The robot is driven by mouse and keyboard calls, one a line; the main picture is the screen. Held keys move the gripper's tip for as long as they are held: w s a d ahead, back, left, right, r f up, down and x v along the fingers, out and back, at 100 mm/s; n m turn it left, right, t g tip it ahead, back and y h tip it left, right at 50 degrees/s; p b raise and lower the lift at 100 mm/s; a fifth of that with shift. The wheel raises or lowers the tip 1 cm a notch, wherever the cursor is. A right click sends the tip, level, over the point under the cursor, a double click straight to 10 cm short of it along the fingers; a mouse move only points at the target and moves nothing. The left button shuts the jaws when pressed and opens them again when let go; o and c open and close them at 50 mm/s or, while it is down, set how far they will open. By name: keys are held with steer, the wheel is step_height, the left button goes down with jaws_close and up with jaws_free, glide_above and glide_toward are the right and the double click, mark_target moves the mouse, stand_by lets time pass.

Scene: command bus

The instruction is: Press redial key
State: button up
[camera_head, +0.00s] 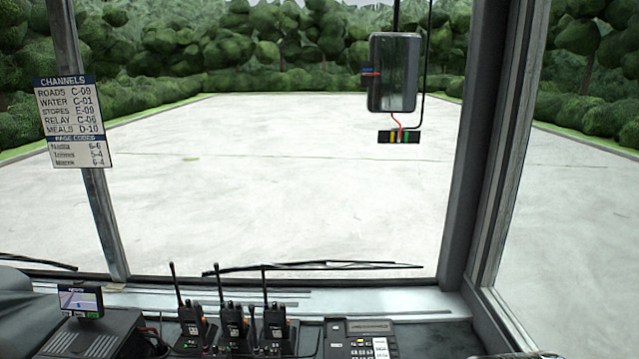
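A dark desk phone (390,343) sits on the dashboard at the bottom edge of the head view, right of the radios. It has a small grey display (369,326) at its top and several light keys (360,343) below. The lower part of the phone is cut off by the frame edge. The key labels are too small to read, so I cannot tell which key is redial. My gripper does not show in this view.
Several upright handheld radios (234,326) with tall antennas stand in chargers left of the phone. A small screen (80,301) sits on a dark box at the far left. A channel list (75,122) hangs on the left pillar, and a mirror (393,72) hangs above.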

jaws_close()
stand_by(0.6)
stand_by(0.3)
